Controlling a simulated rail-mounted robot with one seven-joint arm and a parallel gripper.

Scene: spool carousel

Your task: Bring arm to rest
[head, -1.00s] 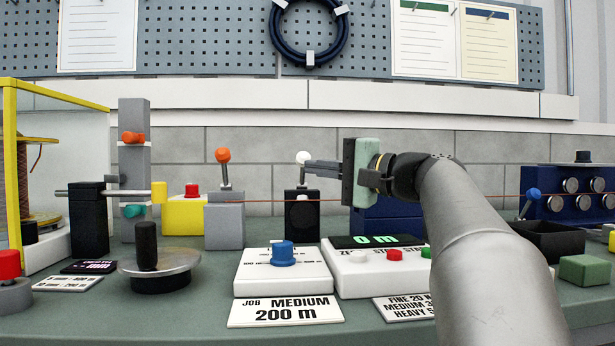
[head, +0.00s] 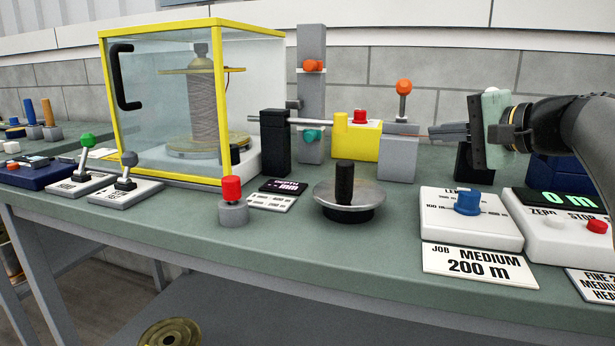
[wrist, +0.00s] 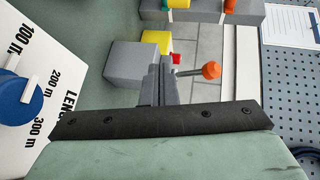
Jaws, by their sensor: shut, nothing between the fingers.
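My gripper (head: 437,132) is at the right in the head view, above the back of the bench. Its fingers point left and are shut with nothing between them. In the wrist view the shut fingers (wrist: 167,82) reach toward an orange-knobbed lever (wrist: 211,70), which also stands in the head view (head: 403,88) on a grey block (head: 398,158). The fingertips are close to this lever's block; whether they touch it I cannot tell. The gripper hides most of a black post (head: 476,163) behind it.
Below my gripper are a dial box with a blue knob (head: 467,202) and a counter box (head: 545,222) reading 0 m. A crank disc (head: 349,203), a red button (head: 232,189) and a yellow-framed case (head: 223,110) with a spool stand to the left.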

